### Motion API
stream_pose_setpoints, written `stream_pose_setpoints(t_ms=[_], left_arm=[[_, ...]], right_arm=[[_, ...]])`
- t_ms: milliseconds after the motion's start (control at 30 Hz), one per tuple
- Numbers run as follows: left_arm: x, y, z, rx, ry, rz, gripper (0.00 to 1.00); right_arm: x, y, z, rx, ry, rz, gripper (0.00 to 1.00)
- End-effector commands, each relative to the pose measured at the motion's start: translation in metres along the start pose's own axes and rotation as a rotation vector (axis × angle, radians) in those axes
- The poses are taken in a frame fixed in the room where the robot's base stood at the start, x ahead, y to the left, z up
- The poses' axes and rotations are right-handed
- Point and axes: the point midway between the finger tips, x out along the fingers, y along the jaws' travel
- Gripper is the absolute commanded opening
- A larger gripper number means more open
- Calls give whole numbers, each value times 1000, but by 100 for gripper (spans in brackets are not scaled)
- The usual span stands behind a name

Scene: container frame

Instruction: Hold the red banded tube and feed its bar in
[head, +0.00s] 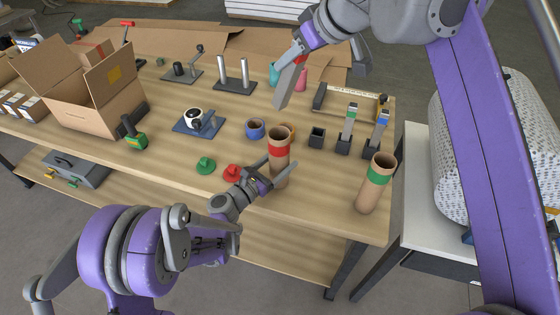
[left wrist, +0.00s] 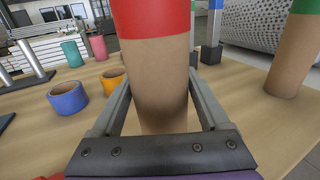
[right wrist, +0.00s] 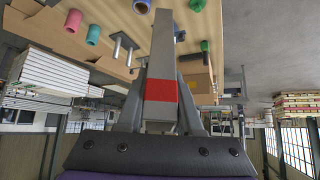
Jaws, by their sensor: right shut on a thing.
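The red banded tube (head: 279,152) stands upright on the wooden table near its front edge. My left gripper (head: 272,168) is open, with a finger on either side of the tube's lower part; in the left wrist view (left wrist: 162,95) the tube stands between the fingers below its red band. My right gripper (head: 304,45) is shut on a grey bar (head: 290,82) with a red band. The bar hangs tilted, its free end above and beyond the tube's open mouth, apart from it. In the right wrist view the bar (right wrist: 161,55) is between the fingers, band close to them.
A green banded tube (head: 376,183) stands to the right. A blue cup (head: 255,129), a red cap (head: 233,172) and a green cap (head: 205,165) lie to the left. Small black holders (head: 343,145), two with banded bars, stand behind. An open carton (head: 92,95) is far left.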

Motion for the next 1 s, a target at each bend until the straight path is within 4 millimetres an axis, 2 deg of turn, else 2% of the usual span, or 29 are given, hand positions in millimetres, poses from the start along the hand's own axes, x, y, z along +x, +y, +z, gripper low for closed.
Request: stream_pose_setpoints(t_ms=[33,300,400,667,1000], left_arm=[[0,0,0,0,0,0,68],[0,0,0,0,0,0,19],[0,0,0,0,0,0,4],[0,0,0,0,0,0,4],[0,0,0,0,0,0,4]], right_arm=[[0,0,0,0,0,0,0],[0,0,0,0,0,0,0],[0,0,0,0,0,0,0],[4,0,-2,5,-17,4,0],[49,1,-8,130,-249,95,0]])
